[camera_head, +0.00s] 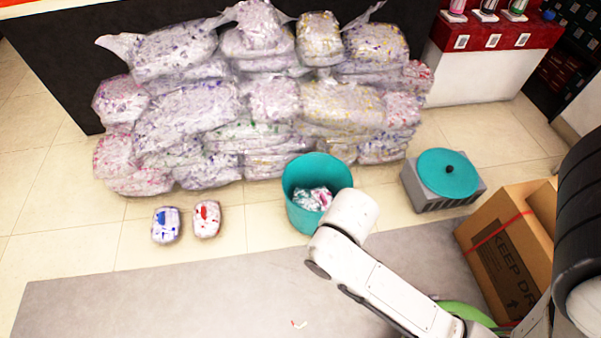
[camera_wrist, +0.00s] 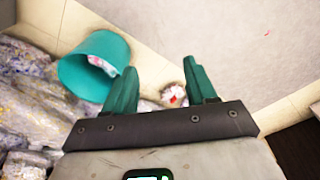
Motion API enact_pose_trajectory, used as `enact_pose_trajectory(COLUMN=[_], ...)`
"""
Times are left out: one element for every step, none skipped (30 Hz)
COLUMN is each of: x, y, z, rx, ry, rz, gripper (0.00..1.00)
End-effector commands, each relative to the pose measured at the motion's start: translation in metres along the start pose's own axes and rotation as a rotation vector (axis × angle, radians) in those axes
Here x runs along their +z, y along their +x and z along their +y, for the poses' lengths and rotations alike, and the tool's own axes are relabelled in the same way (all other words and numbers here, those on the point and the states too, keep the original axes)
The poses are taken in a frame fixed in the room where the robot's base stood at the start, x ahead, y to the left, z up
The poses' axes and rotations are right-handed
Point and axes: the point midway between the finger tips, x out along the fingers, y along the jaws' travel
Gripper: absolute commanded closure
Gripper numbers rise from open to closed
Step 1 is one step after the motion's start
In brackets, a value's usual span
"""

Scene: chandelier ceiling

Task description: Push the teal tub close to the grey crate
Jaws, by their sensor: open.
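The teal tub (camera_head: 299,218) stands upright on the tiled floor in front of the bag pile, with crumpled white wrappers inside. It also shows at upper left in the wrist view (camera_wrist: 75,77). The grey crate (camera_head: 421,197) sits to its right, apart from it, with a round teal lid with a black knob on top. My gripper (camera_wrist: 163,86) is open, with its two teal fingers apart. In the wrist view the left finger overlaps the tub's edge; I cannot tell if they touch. In the head view my wrist hides the fingers and part of the tub's right side.
Two small wrapped packets, one blue (camera_head: 166,225) and one red (camera_head: 207,219), lie left of the tub. Clear bags (camera_head: 260,110) are piled behind. A cardboard box (camera_head: 505,245) stands at right. A grey mat (camera_head: 150,295) lies in front. Floor between tub and crate is clear.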

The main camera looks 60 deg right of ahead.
Motion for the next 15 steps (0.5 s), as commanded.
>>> enact_pose_trajectory(x=[-0.002,-0.002,-0.003,-0.004,-0.004,-0.005,-0.006,-0.007,-0.008,-0.009,-0.010,-0.011,-0.012,-0.013,-0.013], y=[-0.017,-0.023,-0.032,-0.040,-0.049,-0.060,-0.069,-0.079,-0.091,-0.101,-0.110,-0.122,-0.131,-0.139,-0.148], z=[0.000,0.000,0.001,0.001,0.001,0.001,0.001,0.001,0.002,0.002,0.002,0.002,0.002,0.002,0.002], rx=[0.000,0.000,0.000,0.000,0.000,0.000,0.000,0.000,0.000,0.000,0.000,0.000,0.000,0.000,0.000], ry=[0.000,-0.001,-0.001,-0.001,-0.002,-0.002,-0.003,-0.003,-0.004,-0.004,-0.005,-0.005,-0.006,-0.006,-0.007], rz=[0.000,0.000,0.000,0.001,0.001,0.001,0.001,0.001,0.001,0.001,0.001,0.001,0.001,0.001,0.001], gripper=[0.49,0.52,0.56,0.58,0.61,0.65,0.65,0.65,0.65,0.65,0.65,0.65,0.65,0.65,0.65])
